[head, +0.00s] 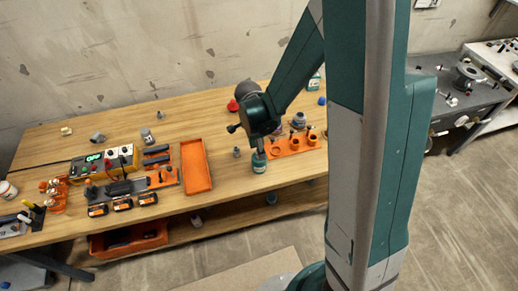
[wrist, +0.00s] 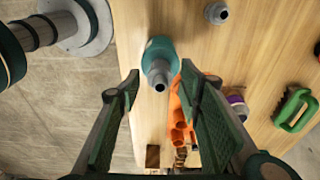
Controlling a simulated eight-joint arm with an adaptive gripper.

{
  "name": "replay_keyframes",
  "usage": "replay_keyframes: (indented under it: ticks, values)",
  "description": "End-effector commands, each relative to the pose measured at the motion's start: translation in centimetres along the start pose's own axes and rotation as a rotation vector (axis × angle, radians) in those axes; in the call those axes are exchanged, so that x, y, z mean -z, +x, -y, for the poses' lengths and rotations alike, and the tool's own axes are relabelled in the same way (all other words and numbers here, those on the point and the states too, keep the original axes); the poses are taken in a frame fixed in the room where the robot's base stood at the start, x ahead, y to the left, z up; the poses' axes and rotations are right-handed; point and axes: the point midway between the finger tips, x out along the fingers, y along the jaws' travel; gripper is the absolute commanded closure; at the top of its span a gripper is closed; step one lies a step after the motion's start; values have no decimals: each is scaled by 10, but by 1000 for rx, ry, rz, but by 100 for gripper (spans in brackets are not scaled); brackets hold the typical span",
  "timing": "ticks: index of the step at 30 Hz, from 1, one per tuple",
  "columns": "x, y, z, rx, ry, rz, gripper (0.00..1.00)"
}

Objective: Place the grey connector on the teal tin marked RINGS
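The teal tin (head: 259,164) stands on the wooden table near its front edge in the head view, right below my gripper. In the wrist view the teal tin (wrist: 161,47) is seen from above, and the grey connector (wrist: 158,73) appears to sit upright on top of it. The marking on the tin cannot be read. My gripper (wrist: 160,85) is open, with its two fingers apart on either side of the connector and no visible contact. In the head view the arm hides the fingertips and most of the connector.
An orange holder (head: 291,145) stands just right of the tin. A small grey fitting (head: 237,152) stands to its left, with an orange tray (head: 195,166) further left. A green handle-shaped thing (wrist: 295,108) lies at the right in the wrist view.

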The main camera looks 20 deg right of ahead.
Motion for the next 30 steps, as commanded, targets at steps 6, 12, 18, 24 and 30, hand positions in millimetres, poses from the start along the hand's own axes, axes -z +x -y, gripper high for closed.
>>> replay_keyframes:
  ticks: [6,12,18,24,30]
  values:
    - [0,-1,0,0,0,0,64]
    - [0,-5,0,0,0,0,64]
    - [0,-19,0,0,0,0,64]
    - [0,-39,0,0,0,0,64]
    - [0,-62,0,0,0,0,64]
